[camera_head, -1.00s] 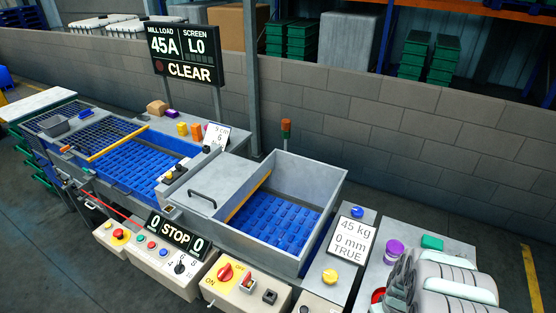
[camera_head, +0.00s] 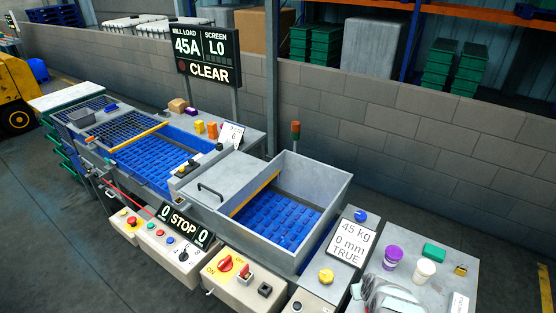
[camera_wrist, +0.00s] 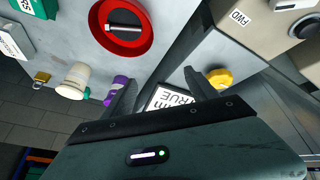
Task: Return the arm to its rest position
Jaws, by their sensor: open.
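My gripper (camera_wrist: 160,92) shows in the wrist view with its two dark fingers apart and nothing between them. Behind the gap lies the white display card (camera_wrist: 172,98), partly hidden by the fingers. In the head view only a grey part of my arm shows at the bottom edge, right of centre; the fingers are not visible there. The machine's open hopper (camera_head: 285,215) with its blue belt floor stands left of the arm and holds nothing visible.
A yellow knob (camera_head: 326,276) stands near the display card (camera_head: 352,245). A block wall (camera_head: 430,140) runs behind.

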